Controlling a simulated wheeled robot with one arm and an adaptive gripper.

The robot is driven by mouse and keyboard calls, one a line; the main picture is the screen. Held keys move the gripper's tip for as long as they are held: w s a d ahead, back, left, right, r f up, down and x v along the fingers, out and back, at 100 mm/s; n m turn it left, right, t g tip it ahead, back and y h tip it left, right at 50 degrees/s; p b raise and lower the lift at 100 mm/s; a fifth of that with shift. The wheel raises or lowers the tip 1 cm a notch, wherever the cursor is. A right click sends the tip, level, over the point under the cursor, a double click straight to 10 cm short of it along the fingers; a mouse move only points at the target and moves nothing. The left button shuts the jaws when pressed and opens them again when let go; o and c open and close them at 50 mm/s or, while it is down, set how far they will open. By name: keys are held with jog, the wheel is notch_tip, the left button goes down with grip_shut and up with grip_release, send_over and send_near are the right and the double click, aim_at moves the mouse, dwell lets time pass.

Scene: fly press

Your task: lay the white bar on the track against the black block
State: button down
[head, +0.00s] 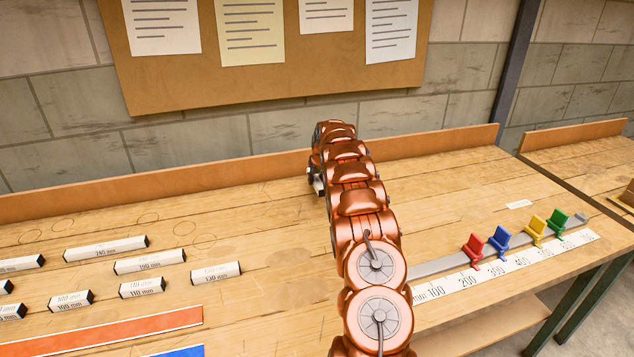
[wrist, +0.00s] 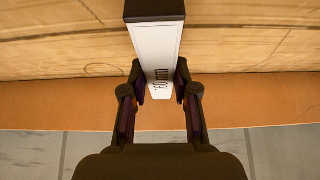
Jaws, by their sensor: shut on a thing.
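A white bar with a black end (wrist: 154,42) is between the fingers of my gripper (wrist: 160,85) in the wrist view, and the gripper is shut on it. Its printed length is only partly readable. In the head view a small part of my gripper (head: 317,182) shows at the back of the bench, mostly behind my arm. The grey track (head: 441,265) runs along the right of the bench behind a millimetre scale (head: 475,279). Its left end is behind my arm. I cannot make out the black block on the track.
Red (head: 473,249), blue (head: 498,241), yellow (head: 537,229) and green (head: 558,222) pieces stand on the track. Several labelled white bars (head: 106,248) lie on the left. A red strip (head: 100,331) lies in front of them. A raised back board (head: 240,166) edges the bench.

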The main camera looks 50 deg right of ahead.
jog(key=shift+s+a+r+b, duration=0.25)
jog(key=shift+s+a+b, duration=0.5)
jog(key=shift+s+a, duration=1.05)
jog(key=shift+s+a+r+b, duration=0.2)
jog(key=shift+s+a+b, duration=0.5)
jog(key=shift+s+a, duration=1.1)
jog(key=shift+s+a+r+b, duration=0.25)
jog(key=shift+s+a+b, duration=0.75)
jog(key=shift+a, duration=1.4)
jog(key=shift+s, duration=0.2)
